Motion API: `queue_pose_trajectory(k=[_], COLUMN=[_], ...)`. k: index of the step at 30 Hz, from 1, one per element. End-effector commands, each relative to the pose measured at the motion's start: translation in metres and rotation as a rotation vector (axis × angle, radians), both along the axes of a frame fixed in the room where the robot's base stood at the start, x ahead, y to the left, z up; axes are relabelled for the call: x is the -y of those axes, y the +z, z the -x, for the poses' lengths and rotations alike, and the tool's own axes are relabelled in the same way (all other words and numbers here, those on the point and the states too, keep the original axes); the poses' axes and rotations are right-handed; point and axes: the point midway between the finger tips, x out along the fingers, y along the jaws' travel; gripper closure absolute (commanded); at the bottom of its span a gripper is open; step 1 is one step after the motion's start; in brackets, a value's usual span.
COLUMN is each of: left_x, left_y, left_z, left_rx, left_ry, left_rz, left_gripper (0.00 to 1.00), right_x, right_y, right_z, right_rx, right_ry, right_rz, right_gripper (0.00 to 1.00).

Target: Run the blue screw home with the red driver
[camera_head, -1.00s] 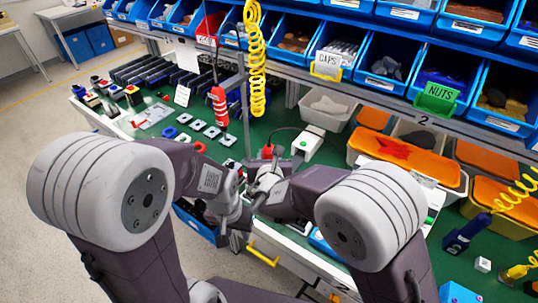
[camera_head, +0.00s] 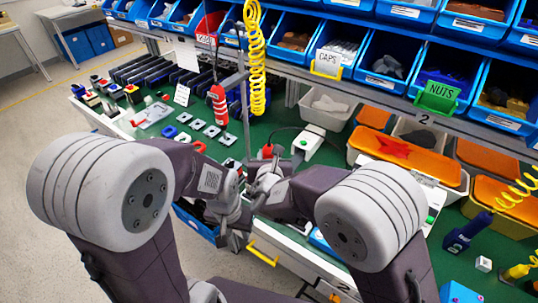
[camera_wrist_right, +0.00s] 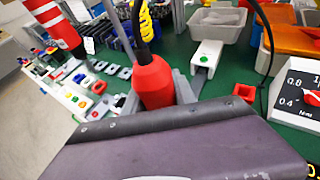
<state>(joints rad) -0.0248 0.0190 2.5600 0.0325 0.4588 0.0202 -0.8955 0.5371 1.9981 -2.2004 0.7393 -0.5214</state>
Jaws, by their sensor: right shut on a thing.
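My right gripper (camera_wrist_right: 157,90) is shut on a red driver (camera_wrist_right: 153,76) with a black upper end; its grey fingers lie on both sides of the red body in the right wrist view. In the head view a bit of red (camera_head: 267,151) shows just above the wrists. My left gripper (camera_head: 236,217) hangs low in front of the bench edge, and its jaws are too small and overlapped to read. The driver's tip is hidden. I cannot make out the blue screw.
A red, white-banded tool (camera_head: 219,105) hangs left of the yellow coil (camera_head: 257,60). A white box with a green button (camera_head: 308,143) stands behind my right gripper. Grey and orange bins (camera_head: 405,155) fill the back right. Small square parts (camera_head: 198,124) lie on the green bench at left.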

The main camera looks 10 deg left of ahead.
Motion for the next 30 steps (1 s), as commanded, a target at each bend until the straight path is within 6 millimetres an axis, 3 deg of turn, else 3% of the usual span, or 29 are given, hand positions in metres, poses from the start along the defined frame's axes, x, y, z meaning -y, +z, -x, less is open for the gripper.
queue_pose_trajectory(k=[30], left_x=[0.000], left_y=[-0.013], left_z=[0.000], left_rx=[0.000], left_ry=[0.000], left_rz=[0.000], left_gripper=[0.64], right_x=[0.000], right_y=[-0.009], right_z=[0.000], right_rx=[0.002], right_ry=[0.000], right_rz=[-0.001], right_gripper=[1.00])
